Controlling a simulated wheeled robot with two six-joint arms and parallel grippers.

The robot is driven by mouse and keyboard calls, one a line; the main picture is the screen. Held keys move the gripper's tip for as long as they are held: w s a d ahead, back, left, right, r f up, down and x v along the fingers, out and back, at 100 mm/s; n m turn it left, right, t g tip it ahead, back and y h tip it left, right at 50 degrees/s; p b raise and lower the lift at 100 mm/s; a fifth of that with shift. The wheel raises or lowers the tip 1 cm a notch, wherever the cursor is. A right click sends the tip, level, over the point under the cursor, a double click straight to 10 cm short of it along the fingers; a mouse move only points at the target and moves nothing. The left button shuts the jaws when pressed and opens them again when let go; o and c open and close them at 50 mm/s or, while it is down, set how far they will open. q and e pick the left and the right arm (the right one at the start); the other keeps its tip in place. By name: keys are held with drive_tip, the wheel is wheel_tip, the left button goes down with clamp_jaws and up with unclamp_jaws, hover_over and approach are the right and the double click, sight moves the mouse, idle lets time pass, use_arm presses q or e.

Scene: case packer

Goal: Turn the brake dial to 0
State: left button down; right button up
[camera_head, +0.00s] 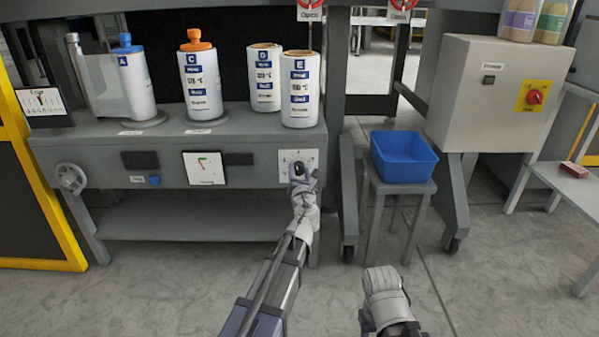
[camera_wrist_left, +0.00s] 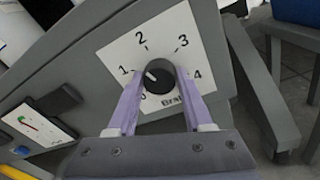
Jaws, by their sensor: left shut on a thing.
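The brake dial (camera_wrist_left: 158,82) is a round black knob on a white plate (camera_wrist_left: 110,55) numbered 0 to 4, fixed to the front of the grey bench. Its white mark points up-left, close to the 1. My left gripper (camera_wrist_left: 155,98) is shut on the dial, with one lilac finger on each side of it. In the head view the left gripper (camera_head: 300,180) is at the plate (camera_head: 311,157) and covers part of the dial. My right gripper (camera_head: 384,285) is low in the head view, away from the bench; its fingers are hidden.
A blue bin (camera_head: 403,157) stands on a small stool right of the bench. Labelled canisters (camera_head: 300,90) stand on the bench top. A handwheel (camera_head: 71,178) and a gauge (camera_head: 204,169) are on the bench front, left of the dial. The floor in front is clear.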

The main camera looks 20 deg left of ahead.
use_arm(q)
drive_tip(key=n, duration=0.5)
drive_tip(key=shift+p, duration=0.35)
drive_tip(key=n+h, duration=0.1)
drive_tip(key=n, duration=0.3)
drive_tip(key=shift+s+a+n, duration=0.1)
drive_tip(key=shift+n, duration=0.2)
drive_tip(key=n, duration=0.5)
drive_tip(key=shift+a, duration=0.1)
drive_tip(key=shift+n+h, duration=0.4)
drive_tip(key=shift+n, duration=1.7)
drive_tip(key=shift+c, duration=1.5)
unclamp_jaws()
